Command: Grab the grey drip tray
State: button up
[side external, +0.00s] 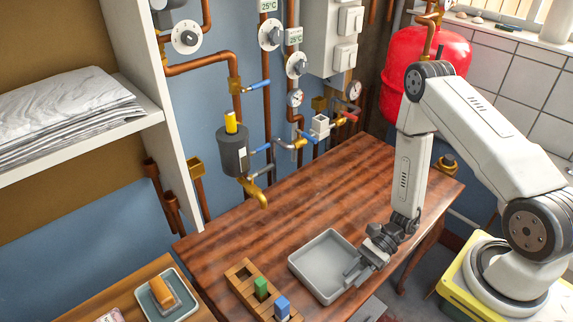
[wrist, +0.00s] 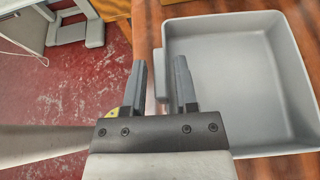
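The grey drip tray (side external: 318,262) is a shallow, empty rectangular tray lying flat near the front edge of the wooden table. It fills the right side of the wrist view (wrist: 235,85). A small grey tab (wrist: 159,74) sticks out from its left wall there. My gripper (side external: 356,272) is at the tray's right side in the side view. In the wrist view my gripper (wrist: 160,62) is open, with one finger left of the tab and the other over the tray's inside. I cannot tell whether either finger touches the tray.
A brass spout (side external: 257,194) hangs behind. The wooden table (side external: 350,185) is clear behind the tray.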

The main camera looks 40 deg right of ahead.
grip_shut()
dwell(1.2)
